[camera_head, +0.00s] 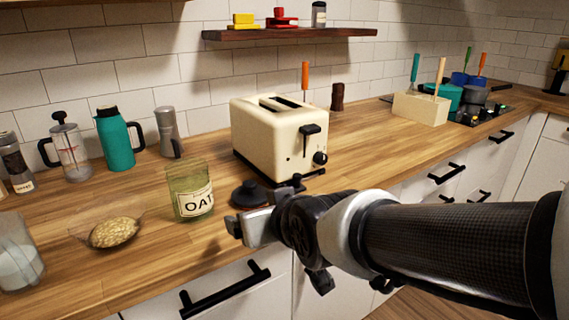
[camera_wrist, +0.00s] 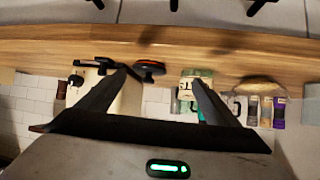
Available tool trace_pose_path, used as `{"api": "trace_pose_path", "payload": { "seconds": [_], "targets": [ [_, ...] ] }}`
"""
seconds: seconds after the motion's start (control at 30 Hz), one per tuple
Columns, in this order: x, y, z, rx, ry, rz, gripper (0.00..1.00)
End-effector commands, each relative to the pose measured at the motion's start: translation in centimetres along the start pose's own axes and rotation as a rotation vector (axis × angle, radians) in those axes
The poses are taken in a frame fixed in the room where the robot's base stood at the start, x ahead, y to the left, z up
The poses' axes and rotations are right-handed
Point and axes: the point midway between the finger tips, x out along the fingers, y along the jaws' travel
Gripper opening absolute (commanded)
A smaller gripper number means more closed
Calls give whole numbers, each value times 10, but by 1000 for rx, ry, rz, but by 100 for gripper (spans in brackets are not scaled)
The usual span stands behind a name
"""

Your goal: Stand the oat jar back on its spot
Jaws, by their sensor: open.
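The oat jar (camera_head: 190,192) is greenish glass with a white "OAT" label. It stands upright on the wooden counter, left of the cream toaster, with no lid on top. In the wrist view the jar (camera_wrist: 187,80) shows near the right-hand finger, which partly covers it. My gripper (camera_head: 266,206) is open and empty, to the right of the jar and apart from it. In the wrist view, a dark round lid-like piece (camera_wrist: 149,68) with an orange-red edge lies between the fingers; this dark piece (camera_head: 250,194) sits between jar and toaster in the head view.
The toaster (camera_head: 270,135) stands close behind my gripper. A clear bowl of oats (camera_head: 113,232) is left of the jar, with a glass canister (camera_head: 16,255) beyond.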

Motion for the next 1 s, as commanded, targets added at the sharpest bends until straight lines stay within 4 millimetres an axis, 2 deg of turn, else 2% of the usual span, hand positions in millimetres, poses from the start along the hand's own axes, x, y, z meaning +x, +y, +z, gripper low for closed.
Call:
{"api": "trace_pose_path", "payload": {
  "seconds": [0.03, 0.1, 0.2, 0.3, 0.4, 0.5, 1.0],
  "targets": [
    [-21, 29, 9, 41, -64, 57, 85],
    [-50, 56, 31, 91, -173, 117, 85],
    [-93, 81, 63, 164, -312, 189, 85],
    [-128, 92, 88, 224, -417, 237, 85],
    [-148, 96, 103, 260, -478, 262, 85],
    [-156, 96, 109, 273, -502, 269, 85],
    [-155, 95, 109, 272, -504, 267, 85]
  ]
}}
